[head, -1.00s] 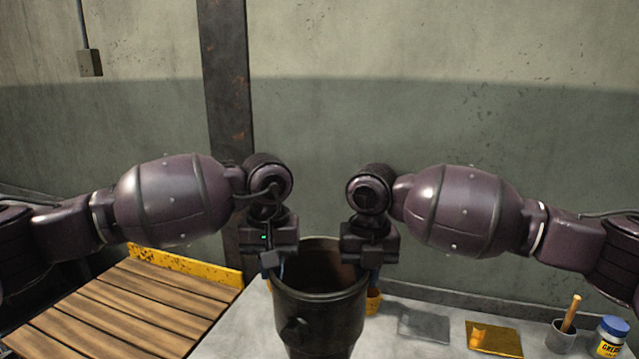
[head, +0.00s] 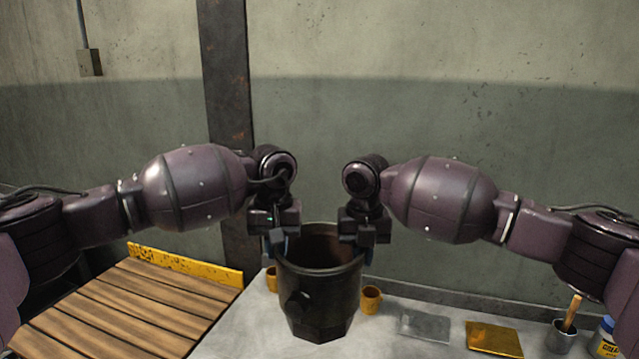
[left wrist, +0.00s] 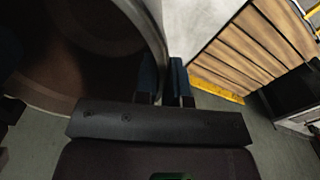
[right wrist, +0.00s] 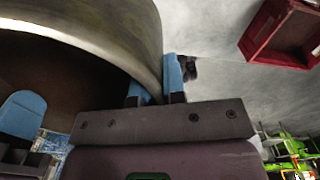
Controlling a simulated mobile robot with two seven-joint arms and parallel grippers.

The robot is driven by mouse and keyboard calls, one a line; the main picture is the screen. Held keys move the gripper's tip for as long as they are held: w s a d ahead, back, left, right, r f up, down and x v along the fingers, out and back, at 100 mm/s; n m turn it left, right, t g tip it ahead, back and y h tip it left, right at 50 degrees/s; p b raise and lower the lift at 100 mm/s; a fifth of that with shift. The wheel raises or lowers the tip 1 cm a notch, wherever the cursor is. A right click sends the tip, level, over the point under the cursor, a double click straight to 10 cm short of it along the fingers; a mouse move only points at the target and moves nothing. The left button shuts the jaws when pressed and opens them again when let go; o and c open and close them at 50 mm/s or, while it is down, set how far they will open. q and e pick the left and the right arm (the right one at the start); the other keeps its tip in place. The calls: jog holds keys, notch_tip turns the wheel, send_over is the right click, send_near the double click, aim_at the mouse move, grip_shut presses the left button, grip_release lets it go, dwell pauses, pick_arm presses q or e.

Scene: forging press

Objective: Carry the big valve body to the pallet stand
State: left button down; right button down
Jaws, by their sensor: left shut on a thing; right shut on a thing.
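The big valve body (head: 321,300) is a dark, open-topped metal vessel with a round stub on its front. It stands upright between my two grippers, over the grey table; I cannot tell whether its base touches the tabletop. My left gripper (head: 281,248) is shut on the left side of its rim, and my right gripper (head: 363,248) on the right side. The wrist views show the blue fingers pinching the rim wall (left wrist: 151,40), (right wrist: 150,50). The pallet stand (head: 115,305), with wooden slats and a yellow back edge, is at the left.
Orange cups (head: 371,299), (head: 271,280) stand behind the valve body on the grey table (head: 400,345). To the right are a metal plate (head: 425,325), a brass plate (head: 492,338), a pot with a wooden handle (head: 561,337) and a grease jar (head: 607,335). The wall is behind.

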pick_arm(q)
jog(key=shift+w+r, duration=0.2)
jog(key=shift+w, duration=0.4)
pick_arm(e)
jog(key=shift+w+d+r, duration=0.1)
jog(key=shift+w+r, duration=0.1)
jog(key=shift+w, duration=0.4)
pick_arm(q)
jog(key=shift+s, duration=0.15)
pick_arm(e)
jog(key=shift+s, duration=0.15)
